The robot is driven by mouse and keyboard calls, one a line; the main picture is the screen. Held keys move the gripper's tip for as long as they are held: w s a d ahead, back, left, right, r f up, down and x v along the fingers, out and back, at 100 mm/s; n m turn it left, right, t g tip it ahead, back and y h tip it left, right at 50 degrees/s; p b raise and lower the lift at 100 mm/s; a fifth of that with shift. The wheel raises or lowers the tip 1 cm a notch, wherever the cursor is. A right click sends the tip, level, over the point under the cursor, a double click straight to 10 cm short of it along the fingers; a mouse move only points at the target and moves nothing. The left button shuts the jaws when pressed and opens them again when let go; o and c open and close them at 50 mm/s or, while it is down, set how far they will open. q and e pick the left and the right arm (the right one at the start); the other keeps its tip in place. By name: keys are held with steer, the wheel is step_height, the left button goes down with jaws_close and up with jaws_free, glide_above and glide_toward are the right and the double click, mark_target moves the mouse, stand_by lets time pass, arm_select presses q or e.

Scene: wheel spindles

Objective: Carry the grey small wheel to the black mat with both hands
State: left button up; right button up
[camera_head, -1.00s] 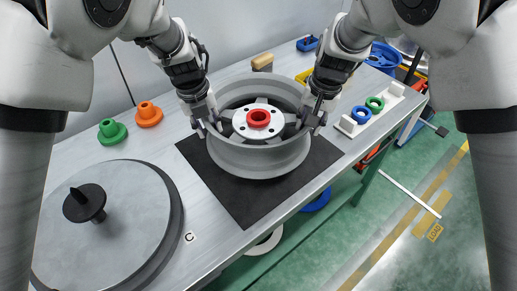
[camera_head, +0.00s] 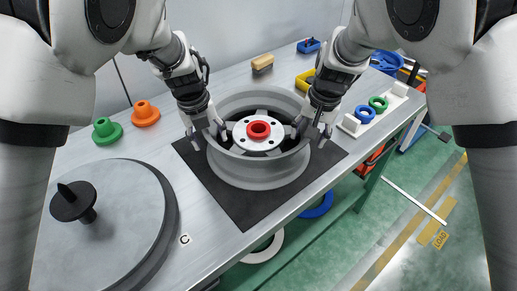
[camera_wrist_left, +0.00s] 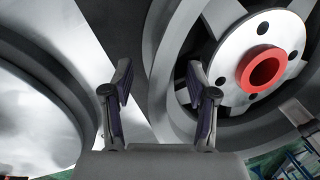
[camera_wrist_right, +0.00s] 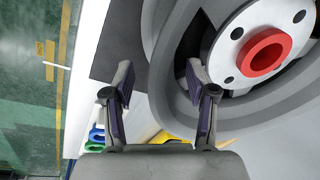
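The grey small wheel (camera_head: 259,171) lies flat on the black mat (camera_head: 246,211), with a red ring (camera_head: 258,130) at its hub. My left gripper (camera_head: 209,138) is at the wheel's left rim and my right gripper (camera_head: 312,135) at its right rim. In the left wrist view the fingers (camera_wrist_left: 160,100) are spread apart, with the rim wall between them and a visible gap. In the right wrist view the fingers (camera_wrist_right: 162,95) are also spread about the rim, with a gap. The wheel's underside is hidden.
A large grey disc (camera_head: 120,205) with a black knob (camera_head: 75,203) fills the near left of the table. Green (camera_head: 106,131) and orange (camera_head: 145,113) stepped parts stand behind it. A white holder (camera_head: 352,126) with blue and green rings is at right. A brush (camera_head: 262,63) lies behind.

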arm_select(q)
step_height(320, 180, up, 12)
steer(key=s+a, duration=0.1)
steer(key=shift+s, duration=0.3)
arm_select(e)
step_height(320, 180, up, 12)
steer(key=s+d, duration=0.1)
steer(key=shift+s+d, duration=0.15)
steer(key=shift+s, duration=0.15)
arm_select(q)
steer(key=shift+a+f, duration=0.1)
arm_select(e)
steer(key=shift+f, duration=0.1)
